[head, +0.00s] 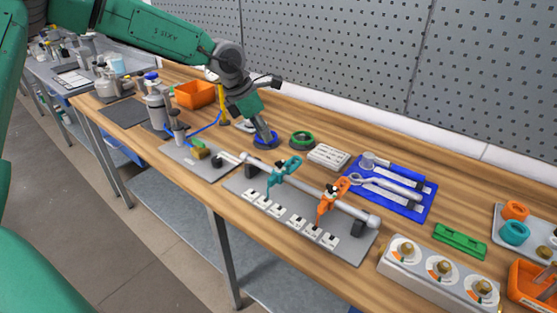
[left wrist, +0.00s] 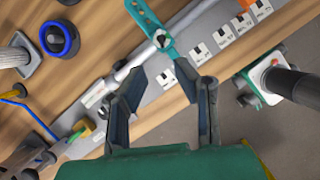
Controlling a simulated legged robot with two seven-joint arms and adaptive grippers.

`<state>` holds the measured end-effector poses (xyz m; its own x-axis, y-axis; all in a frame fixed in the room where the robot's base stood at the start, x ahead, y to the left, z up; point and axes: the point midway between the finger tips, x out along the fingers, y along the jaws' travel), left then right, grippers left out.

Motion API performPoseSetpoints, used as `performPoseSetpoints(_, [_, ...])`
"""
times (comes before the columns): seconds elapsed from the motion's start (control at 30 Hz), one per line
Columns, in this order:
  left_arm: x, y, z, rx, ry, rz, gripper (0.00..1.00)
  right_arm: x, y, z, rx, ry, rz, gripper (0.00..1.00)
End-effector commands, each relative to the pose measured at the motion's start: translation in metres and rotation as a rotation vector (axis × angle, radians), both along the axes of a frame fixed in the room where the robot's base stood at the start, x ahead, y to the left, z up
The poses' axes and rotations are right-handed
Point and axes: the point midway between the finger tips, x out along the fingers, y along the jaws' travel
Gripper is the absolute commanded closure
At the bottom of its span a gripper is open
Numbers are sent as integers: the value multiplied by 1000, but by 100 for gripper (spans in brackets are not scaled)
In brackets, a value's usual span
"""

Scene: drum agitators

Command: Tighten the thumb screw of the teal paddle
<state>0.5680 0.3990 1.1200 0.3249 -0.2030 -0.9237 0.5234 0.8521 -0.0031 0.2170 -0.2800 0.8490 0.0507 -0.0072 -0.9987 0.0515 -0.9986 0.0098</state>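The teal paddle (head: 285,170) is clamped on a grey horizontal rod (head: 352,211), left of an orange paddle (head: 332,198) on the same rod. In the left wrist view the teal paddle (left wrist: 148,22) lies just beyond my fingertips, across the rod (left wrist: 135,66). A small dark spot shows at its hub; I cannot tell whether this is the thumb screw. My left gripper (head: 268,142) is above the bench, behind and left of the paddle in the head view. In the wrist view the left gripper (left wrist: 171,79) is open and empty, its fingers apart from the paddle. My right gripper is not visible.
The rod stands on a grey plate (head: 235,184) with several black-and-white markers. A blue ring (left wrist: 59,39) and a green ring (head: 302,139) lie behind. A blue mat (head: 412,209) with tools and a dial box (head: 398,265) are to the right. A pegboard wall (head: 350,60) bounds the back.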

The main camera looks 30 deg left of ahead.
Motion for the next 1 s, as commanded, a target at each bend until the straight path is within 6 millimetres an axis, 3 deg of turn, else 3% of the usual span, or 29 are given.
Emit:
performPoseSetpoints(0.3, [22, -13, -65, 5, 4, -2, 74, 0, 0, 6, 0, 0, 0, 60])
performPoseSetpoints(0.5, [31, -19, -92, 2, 1, -1, 74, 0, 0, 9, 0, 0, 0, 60])
performPoseSetpoints(0.97, [36, -22, -103, 0, -3, -1, 74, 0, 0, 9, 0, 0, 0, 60])
performPoseSetpoints(1.0, [36, -22, -103, 0, -3, -1, 88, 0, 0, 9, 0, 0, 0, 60])
